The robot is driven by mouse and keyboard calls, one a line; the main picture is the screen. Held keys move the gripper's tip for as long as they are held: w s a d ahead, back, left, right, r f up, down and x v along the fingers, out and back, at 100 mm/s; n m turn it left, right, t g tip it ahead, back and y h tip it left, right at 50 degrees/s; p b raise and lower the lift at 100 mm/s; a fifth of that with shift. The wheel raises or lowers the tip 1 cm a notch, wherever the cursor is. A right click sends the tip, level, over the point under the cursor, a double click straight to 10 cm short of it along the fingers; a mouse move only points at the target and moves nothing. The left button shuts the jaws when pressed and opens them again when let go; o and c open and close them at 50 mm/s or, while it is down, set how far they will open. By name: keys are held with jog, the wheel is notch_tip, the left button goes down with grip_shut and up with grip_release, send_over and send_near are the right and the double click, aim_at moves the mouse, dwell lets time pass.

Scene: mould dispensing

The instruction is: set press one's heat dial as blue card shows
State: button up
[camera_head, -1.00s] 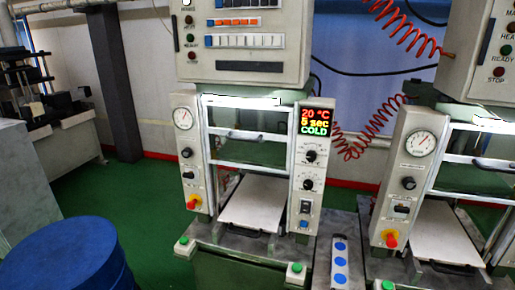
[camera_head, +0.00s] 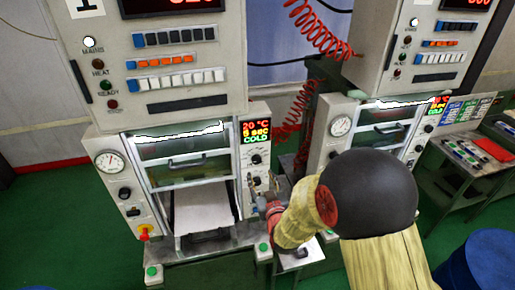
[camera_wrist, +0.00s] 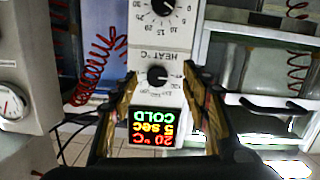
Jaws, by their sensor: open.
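Press one (camera_head: 68,135) is the left press in the head view, with a "1" sign on top. Its display (camera_head: 256,131) reads 20 °C, 5 sec, COLD; it also shows upside down in the wrist view (camera_wrist: 155,128). The black heat dial (camera_wrist: 158,76) is beside the "HEAT °C" lettering, just past the display. My gripper (camera_wrist: 160,72) is open, with one finger at each side of the heat dial; contact cannot be told. In the head view my arm partly covers the panel. Small coloured cards (camera_head: 470,108) stand at the far right, too small to read.
A second dial (camera_wrist: 165,6) with a number scale is near the heat dial. The second press (camera_head: 341,125) stands to the right. A side table (camera_head: 450,172) holds a red tray (camera_head: 493,149). A blue drum (camera_head: 490,262) is at lower right.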

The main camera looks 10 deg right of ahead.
aim_at(257, 162)
jog(key=shift+t, duration=0.8)
jog(key=shift+w+d+r+p, duration=0.15)
jog(key=shift+w+p, duration=0.55)
jog(key=shift+w, duration=0.4)
jog(key=shift+w+r+p, duration=0.2)
jog(key=shift+w+p, duration=0.45)
jog(key=shift+w, duration=0.5)
jog(key=shift+w+d+r+p, duration=0.15)
jog(key=shift+w+p, duration=0.55)
jog(key=shift+w, duration=0.4)
jog(key=shift+a, duration=0.1)
jog(key=shift+c, duration=0.9)
jog(key=c, duration=1)
